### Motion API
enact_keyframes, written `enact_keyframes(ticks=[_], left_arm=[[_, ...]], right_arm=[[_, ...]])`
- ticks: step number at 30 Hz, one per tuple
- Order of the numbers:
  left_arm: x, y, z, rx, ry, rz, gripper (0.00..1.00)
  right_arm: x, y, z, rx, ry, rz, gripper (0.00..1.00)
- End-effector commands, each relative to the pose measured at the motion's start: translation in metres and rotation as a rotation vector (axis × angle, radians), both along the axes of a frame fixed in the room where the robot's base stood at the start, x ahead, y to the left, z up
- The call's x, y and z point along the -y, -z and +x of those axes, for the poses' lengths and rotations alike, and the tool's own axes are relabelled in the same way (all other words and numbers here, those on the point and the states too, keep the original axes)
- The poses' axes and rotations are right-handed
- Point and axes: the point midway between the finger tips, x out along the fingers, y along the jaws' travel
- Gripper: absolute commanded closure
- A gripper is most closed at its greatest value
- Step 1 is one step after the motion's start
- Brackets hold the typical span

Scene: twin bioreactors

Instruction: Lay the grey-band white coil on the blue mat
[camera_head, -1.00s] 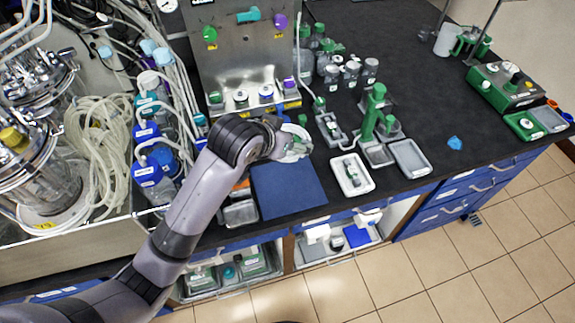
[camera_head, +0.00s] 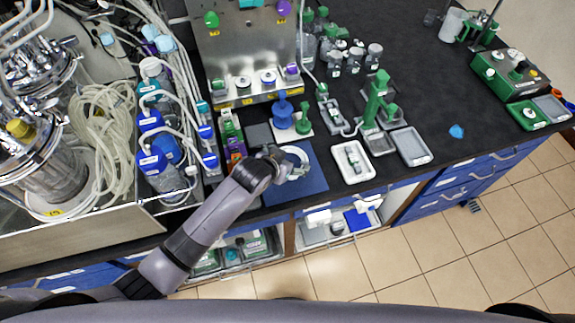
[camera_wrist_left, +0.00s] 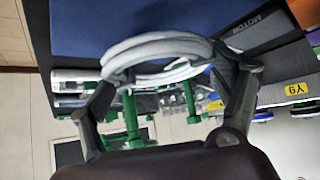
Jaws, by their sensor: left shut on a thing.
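The white coil (camera_head: 299,154) is a looped bundle of tubing held at the end of my left arm, over the far part of the blue mat (camera_head: 311,182). My left gripper (camera_head: 283,166) is shut on it. In the left wrist view the coil (camera_wrist_left: 160,50) lies across between the two fingers of the gripper (camera_wrist_left: 177,77), with the blue mat (camera_wrist_left: 130,20) behind it. A grey band cannot be made out. Whether the coil touches the mat cannot be told. My right gripper is not in view.
A blue knobbed piece (camera_head: 283,112) and a green one (camera_head: 304,121) stand behind the mat. A white tray (camera_head: 369,172) and a grey tray (camera_head: 411,146) lie to its right. Bottles and tubing (camera_head: 160,165) crowd the left. The bench's right part is fairly clear.

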Motion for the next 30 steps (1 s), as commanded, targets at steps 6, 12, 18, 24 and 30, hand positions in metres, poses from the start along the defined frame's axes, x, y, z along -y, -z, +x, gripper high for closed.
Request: enact_keyframes(ticks=[6, 12, 18, 24, 30], left_arm=[[0.0, 0.03, -0.001, -0.003, 0.001, 0.002, 0.44], [0.0, 0.035, -0.001, -0.001, 0.001, 0.001, 0.44], [0.0, 0.037, -0.001, -0.002, 0.0, 0.001, 0.44], [0.0, 0.038, -0.001, -0.002, 0.0, 0.001, 0.06], [0.0, 0.038, -0.001, -0.002, 0.0, 0.001, 0.0]], right_arm=[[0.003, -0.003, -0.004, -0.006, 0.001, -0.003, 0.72], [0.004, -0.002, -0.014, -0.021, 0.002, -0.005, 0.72], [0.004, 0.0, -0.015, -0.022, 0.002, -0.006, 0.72], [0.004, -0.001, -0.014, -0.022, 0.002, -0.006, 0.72], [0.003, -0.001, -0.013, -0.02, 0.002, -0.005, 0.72]])
